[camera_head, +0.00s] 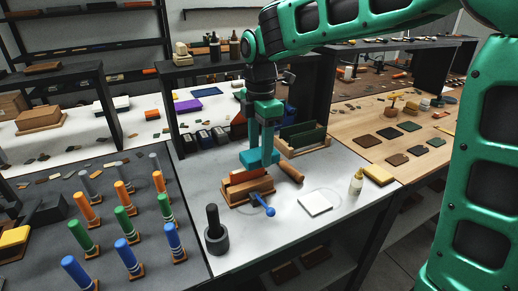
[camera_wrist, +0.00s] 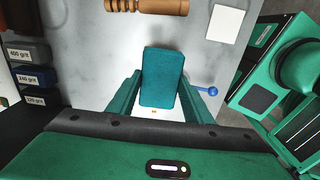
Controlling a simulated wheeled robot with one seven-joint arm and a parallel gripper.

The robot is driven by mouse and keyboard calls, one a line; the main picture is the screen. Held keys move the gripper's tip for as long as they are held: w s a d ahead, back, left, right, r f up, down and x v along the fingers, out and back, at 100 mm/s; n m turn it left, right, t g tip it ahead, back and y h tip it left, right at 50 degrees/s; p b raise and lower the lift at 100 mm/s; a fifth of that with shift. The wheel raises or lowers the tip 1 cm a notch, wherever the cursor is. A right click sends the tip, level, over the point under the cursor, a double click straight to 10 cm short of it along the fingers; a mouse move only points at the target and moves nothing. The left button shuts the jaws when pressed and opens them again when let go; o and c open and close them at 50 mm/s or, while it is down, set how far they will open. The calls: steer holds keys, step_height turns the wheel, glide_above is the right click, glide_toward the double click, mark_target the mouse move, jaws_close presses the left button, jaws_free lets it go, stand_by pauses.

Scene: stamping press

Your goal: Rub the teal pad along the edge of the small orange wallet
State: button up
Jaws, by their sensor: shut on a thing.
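My gripper (camera_head: 266,142) is shut on the teal pad (camera_head: 258,159), a flat block gripped by its sides. In the wrist view the pad (camera_wrist: 162,72) sits between the two fingers. The small orange wallet (camera_head: 243,175) stands in a wooden clamp (camera_head: 250,192) with its orange upper edge showing. The pad is just above and behind that edge in the head view; I cannot tell whether they touch. In the wrist view the wallet is hidden. The clamp has a blue-knobbed handle (camera_head: 263,204), which also shows in the wrist view (camera_wrist: 208,91).
A dark pot with a thick handle (camera_head: 216,237) stands front left of the clamp. A wooden roller (camera_head: 290,172) lies behind right. A white tile (camera_head: 315,204), a small bottle (camera_head: 356,184) and a yellow block (camera_head: 379,174) are to the right. Labelled grit boxes (camera_wrist: 28,77) stand left in the wrist view.

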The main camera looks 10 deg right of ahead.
mark_target(248, 156)
steer(key=shift+f, duration=0.55)
stand_by(0.8)
steer(key=shift+a, duration=0.1)
steer(key=shift+s+a, duration=0.3)
steer(key=shift+a, duration=0.55)
steer(key=shift+s+a, duration=0.25)
steer(key=shift+a, duration=0.6)
steer(key=shift+s+a, duration=0.25)
steer(key=shift+a, duration=0.65)
steer(key=shift+s+a, duration=0.25)
steer(key=shift+a, duration=0.6)
steer(key=shift+d, duration=0.15)
steer(key=shift+w+d, duration=0.3)
steer(key=shift+d, duration=0.55)
steer(key=shift+w+d, duration=0.25)
steer(key=shift+d, duration=0.6)
steer(key=shift+w+d, duration=0.25)
steer(key=shift+d, duration=0.65)
steer(key=shift+w+d, duration=0.25)
steer(key=shift+d, duration=0.6)
